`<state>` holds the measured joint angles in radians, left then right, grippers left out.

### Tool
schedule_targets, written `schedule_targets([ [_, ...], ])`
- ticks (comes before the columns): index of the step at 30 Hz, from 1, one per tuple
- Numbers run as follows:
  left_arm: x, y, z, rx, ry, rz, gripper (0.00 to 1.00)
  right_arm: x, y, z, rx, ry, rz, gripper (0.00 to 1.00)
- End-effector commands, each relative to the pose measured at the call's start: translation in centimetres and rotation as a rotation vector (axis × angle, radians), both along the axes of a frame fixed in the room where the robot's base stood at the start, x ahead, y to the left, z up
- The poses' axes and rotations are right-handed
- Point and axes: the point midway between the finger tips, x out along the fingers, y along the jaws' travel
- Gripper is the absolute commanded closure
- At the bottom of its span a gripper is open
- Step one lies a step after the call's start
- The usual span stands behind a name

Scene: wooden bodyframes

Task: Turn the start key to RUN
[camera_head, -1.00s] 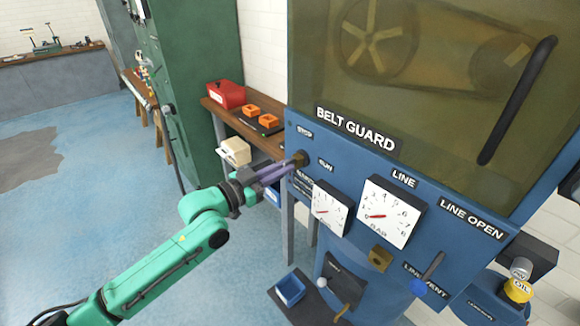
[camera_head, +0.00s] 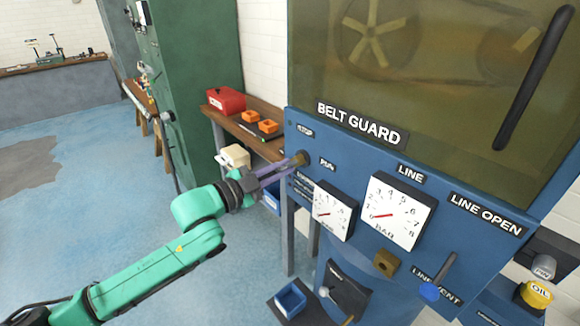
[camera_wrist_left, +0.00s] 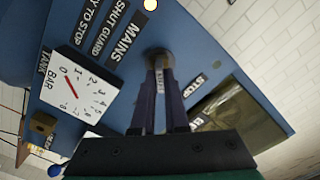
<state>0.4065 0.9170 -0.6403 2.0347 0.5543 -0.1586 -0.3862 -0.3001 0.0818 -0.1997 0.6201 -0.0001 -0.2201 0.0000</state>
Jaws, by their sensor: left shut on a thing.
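The start key switch (camera_head: 303,157) is a small brass-brown round fitting on the upper left of the blue panel, between the STOP label (camera_head: 305,131) and the RUN label (camera_head: 328,164). My left gripper (camera_head: 298,161) reaches it from the left, with its purple-grey fingers shut on the key. In the left wrist view the fingers (camera_wrist_left: 160,72) meet at the round brown fitting (camera_wrist_left: 158,55), and a thin pale strip of the key shows between them. The fingers hide most of the key, so its exact angle is unclear. My right gripper is not in view.
The tank gauge (camera_head: 332,212) and line gauge (camera_head: 398,212) stand out from the panel to the right. Below are a brown knob (camera_head: 387,262) and a blue-ended lever (camera_head: 430,291). A bench with a red box (camera_head: 226,101) stands behind. The floor at left is clear.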

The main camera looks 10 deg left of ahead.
Motion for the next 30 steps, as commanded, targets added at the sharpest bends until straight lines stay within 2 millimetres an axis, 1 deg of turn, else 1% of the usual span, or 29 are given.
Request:
schedule_targets([
  [5, 0.0, 0.0, -0.1, 0.008, -0.006, 0.0, 1.0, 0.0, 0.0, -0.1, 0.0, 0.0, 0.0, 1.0],
  [8, 0.0, 0.0, -0.2, 0.08, -0.067, 0.001, 1.0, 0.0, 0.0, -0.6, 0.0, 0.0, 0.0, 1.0],
  [11, 0.1, 0.1, -0.3, 0.211, -0.173, 0.001, 1.0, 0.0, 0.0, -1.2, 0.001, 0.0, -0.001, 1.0],
  [15, 0.0, 0.1, -0.2, 0.441, -0.364, 0.001, 1.0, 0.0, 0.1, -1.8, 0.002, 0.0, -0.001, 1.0],
  [16, 0.0, 0.0, -0.1, 0.445, -0.369, 0.001, 0.81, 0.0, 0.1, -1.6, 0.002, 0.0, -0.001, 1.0],
  [17, 0.0, 0.0, 0.0, 0.441, -0.365, 0.001, 0.69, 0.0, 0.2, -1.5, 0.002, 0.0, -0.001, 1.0],
  [18, 0.0, 0.0, 0.0, 0.439, -0.363, 0.001, 0.54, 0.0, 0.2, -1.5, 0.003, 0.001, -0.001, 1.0],
  [30, 0.0, 0.1, 0.0, 0.435, -0.358, 0.001, 0.53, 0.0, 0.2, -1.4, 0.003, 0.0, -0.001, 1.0],
])
